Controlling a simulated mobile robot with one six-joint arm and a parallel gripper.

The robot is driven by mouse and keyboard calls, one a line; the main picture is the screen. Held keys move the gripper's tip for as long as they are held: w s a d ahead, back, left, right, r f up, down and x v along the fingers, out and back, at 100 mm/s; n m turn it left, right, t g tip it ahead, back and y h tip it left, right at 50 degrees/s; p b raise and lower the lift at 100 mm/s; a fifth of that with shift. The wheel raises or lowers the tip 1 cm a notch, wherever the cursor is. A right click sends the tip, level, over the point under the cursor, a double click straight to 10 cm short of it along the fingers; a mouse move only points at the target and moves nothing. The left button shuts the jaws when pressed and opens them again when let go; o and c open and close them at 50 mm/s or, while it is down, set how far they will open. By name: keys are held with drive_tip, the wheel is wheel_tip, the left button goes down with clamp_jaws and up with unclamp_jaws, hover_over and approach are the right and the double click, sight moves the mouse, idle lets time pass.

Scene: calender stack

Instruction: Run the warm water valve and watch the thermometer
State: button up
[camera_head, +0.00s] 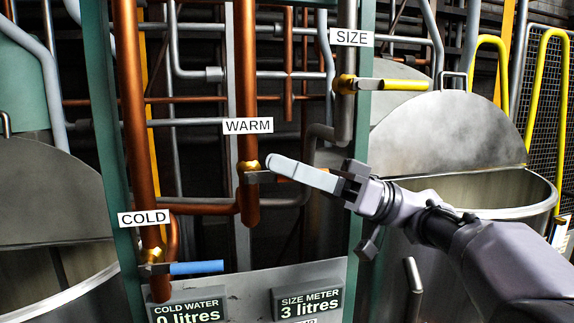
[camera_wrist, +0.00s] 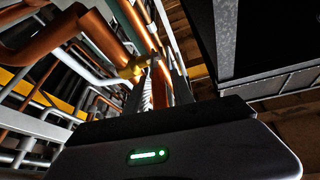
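The warm water valve has a brass body (camera_head: 248,164) on a vertical copper pipe, under a WARM label (camera_head: 248,125). A short grey metal stub shows beside the brass, but the rest of its handle is hidden. My gripper (camera_head: 275,165) reaches in from the right, with its pale fingertips at the valve. In the wrist view, the brass valve (camera_wrist: 136,66) is just beyond my grey gripper fingers (camera_wrist: 148,92). The fingers look close together, but I cannot see whether the handle is between them. No thermometer can be made out in either view.
The cold valve's blue handle (camera_head: 196,267) is lower left; the size valve's yellow handle (camera_head: 392,85) is upper right. The cold water display (camera_head: 187,307) reads 0 litres; the size meter (camera_head: 308,303) reads 3 litres. Steel vessels (camera_head: 480,190) stand left and right of the green frame.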

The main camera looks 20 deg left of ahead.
clamp_jaws()
idle(1.2)
